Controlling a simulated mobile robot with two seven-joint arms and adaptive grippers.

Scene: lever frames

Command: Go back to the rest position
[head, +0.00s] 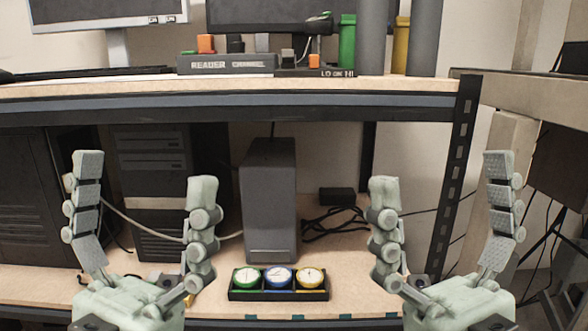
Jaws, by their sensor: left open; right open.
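My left gripper (144,170) is at the lower left, fingers pointing up, spread wide and empty. My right gripper (441,170) is at the lower right, also upright, spread wide and empty. Both are in front of the lower shelf and hold nothing. Between them on the lower shelf (341,277) is a black tray (278,295) with a green, a blue and a yellow round dial. The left gripper's fingers hide parts of the computer cases behind them.
A dark grey box (268,200) stands behind the dials, with black cables (335,225) to its right. Computer cases (152,170) stand at left. The upper shelf (390,84) holds monitors, a grey labelled block (226,64) and green and yellow cylinders. A dark post (455,180) bounds the right.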

